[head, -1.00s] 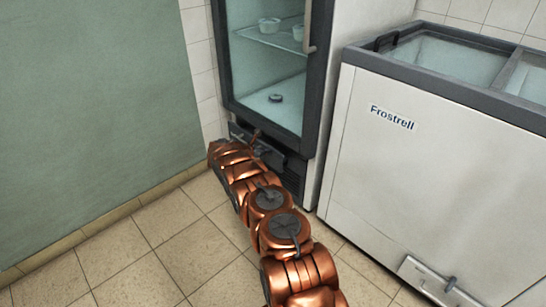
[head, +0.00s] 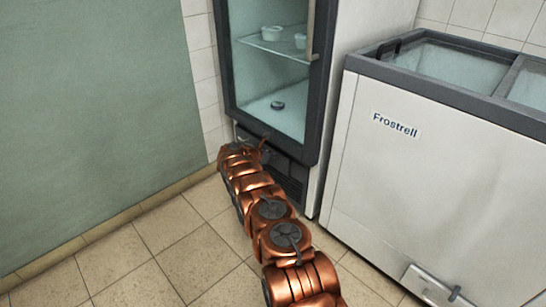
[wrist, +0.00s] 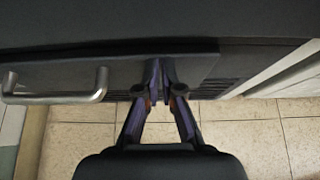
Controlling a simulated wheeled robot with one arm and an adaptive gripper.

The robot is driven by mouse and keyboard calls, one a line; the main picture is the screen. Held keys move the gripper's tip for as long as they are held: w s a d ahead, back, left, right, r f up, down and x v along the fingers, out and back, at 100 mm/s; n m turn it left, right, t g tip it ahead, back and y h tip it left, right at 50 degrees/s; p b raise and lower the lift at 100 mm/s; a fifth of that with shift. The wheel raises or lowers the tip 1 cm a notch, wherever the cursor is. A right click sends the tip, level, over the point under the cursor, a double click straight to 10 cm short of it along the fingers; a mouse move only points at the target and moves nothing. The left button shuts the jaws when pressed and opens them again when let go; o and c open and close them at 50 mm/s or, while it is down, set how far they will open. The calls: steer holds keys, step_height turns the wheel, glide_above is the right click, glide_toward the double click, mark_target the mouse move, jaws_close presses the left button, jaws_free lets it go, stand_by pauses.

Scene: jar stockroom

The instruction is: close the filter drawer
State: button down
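The filter drawer (wrist: 122,74) is a dark panel low on the glass-fronted fridge (head: 314,120). A grey bar handle (wrist: 60,98) is on its left part in the wrist view. In the head view my arm hides most of the drawer. My gripper (wrist: 161,66) is shut and empty, with its fingertips together at the drawer front, right of the handle. The tips look to be against the panel, but I cannot tell for sure that they touch. How far the drawer stands out is hard to see.
A dark vent grille (head: 290,181) is beside the drawer. A white chest freezer (head: 420,175) stands to the right. A green wall panel (head: 95,110) is on the left. The tiled floor (head: 165,240) between is clear.

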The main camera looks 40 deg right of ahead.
steer(key=a+f+p+v, duration=0.1)
steer(key=p+v, duration=0.2)
steer(key=v, duration=1)
steer(key=shift+a+f, duration=0.25)
steer(key=shift+r, duration=0.1)
